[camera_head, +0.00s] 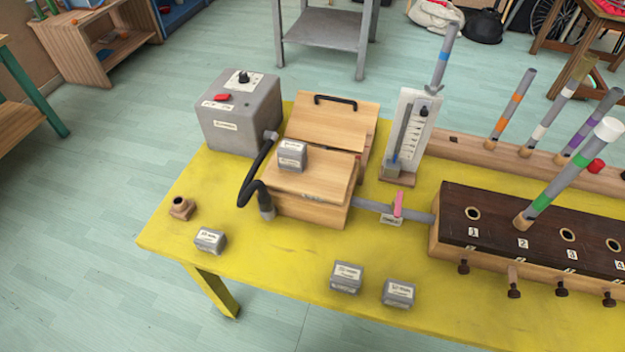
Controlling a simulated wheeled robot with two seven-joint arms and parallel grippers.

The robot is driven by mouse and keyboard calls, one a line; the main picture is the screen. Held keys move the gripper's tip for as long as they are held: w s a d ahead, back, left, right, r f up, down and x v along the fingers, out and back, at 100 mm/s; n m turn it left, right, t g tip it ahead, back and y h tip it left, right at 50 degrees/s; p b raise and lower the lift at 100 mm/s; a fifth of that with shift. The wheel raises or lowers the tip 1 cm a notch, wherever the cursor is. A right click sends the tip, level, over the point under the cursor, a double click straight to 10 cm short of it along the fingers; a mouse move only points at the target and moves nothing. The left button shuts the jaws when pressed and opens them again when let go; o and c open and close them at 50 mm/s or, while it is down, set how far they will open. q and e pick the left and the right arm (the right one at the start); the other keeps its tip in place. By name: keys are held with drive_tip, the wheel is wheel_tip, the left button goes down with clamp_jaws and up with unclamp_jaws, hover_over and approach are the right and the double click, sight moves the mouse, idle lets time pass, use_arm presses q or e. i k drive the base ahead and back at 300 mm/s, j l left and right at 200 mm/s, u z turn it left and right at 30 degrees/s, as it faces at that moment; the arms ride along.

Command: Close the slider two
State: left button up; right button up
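The dark-topped wooden wind chest (485,210) stands at the right of the yellow table, with holes numbered along its top. Slider two (513,283) is on its front face, below the label 2 (523,243). A pale length of it shows, ending in a dark knob, and it sticks out farther than the neighbouring sliders (463,267) and (561,288). A grey pipe with a green band and white top (566,178) stands tilted in the hole at number two. Neither of my grippers is in view.
Two grey weights (346,277) and (398,293) lie on the yellow table (270,280) in front of the chest. A wooden bellows (310,195) with a weight on top and a grey blower box (238,112) stand left. More pipes (510,105) stand in a rack behind.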

sight(514, 293)
drive_tip(key=z, duration=1.65)
